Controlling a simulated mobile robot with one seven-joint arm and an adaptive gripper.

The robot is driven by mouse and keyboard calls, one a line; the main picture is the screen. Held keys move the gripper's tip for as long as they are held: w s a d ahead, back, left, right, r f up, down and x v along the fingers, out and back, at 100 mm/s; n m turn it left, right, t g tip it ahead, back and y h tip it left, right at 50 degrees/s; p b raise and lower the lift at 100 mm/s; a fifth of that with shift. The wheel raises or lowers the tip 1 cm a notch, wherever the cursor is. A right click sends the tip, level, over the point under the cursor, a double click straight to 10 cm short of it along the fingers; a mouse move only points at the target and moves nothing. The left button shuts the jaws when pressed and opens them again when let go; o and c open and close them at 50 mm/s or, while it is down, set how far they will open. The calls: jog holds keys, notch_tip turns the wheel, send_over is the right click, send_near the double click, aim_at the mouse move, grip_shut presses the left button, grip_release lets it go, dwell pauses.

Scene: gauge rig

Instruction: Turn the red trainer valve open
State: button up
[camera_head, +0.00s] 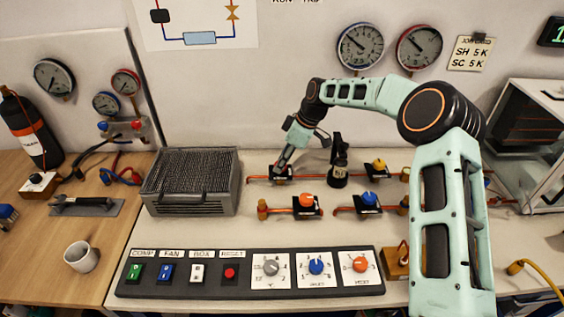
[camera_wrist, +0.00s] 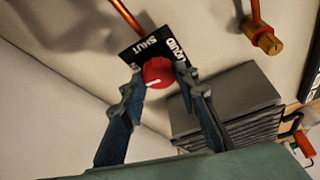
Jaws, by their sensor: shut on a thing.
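The red valve knob (camera_wrist: 158,71) sits on a black plate (camera_wrist: 165,42) in the wrist view, with a pale pointer line on its face. The plate carries white lettering, "SHUT" and a second, partly covered word. My gripper (camera_wrist: 160,79) has one finger on each side of the knob and is shut on it. In the head view my gripper (camera_head: 281,167) reaches down to the back-left valve plate (camera_head: 288,180), and the fingers hide the knob there.
A dark valve body (camera_head: 339,172) stands just right of my gripper. An orange knob (camera_head: 306,200), a blue knob (camera_head: 369,198) and a yellow knob (camera_head: 379,164) are close by. A finned grey unit (camera_head: 193,180) stands to the left. The switch panel (camera_head: 245,289) lies in front.

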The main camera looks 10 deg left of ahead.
jog(key=shift+w+n+g, duration=0.1)
jog(key=shift+n+g, duration=0.2)
jog(key=shift+n, duration=0.4)
jog(key=o, duration=1.1)
jog(key=shift+o, duration=0.2)
jog(key=v, duration=1.2)
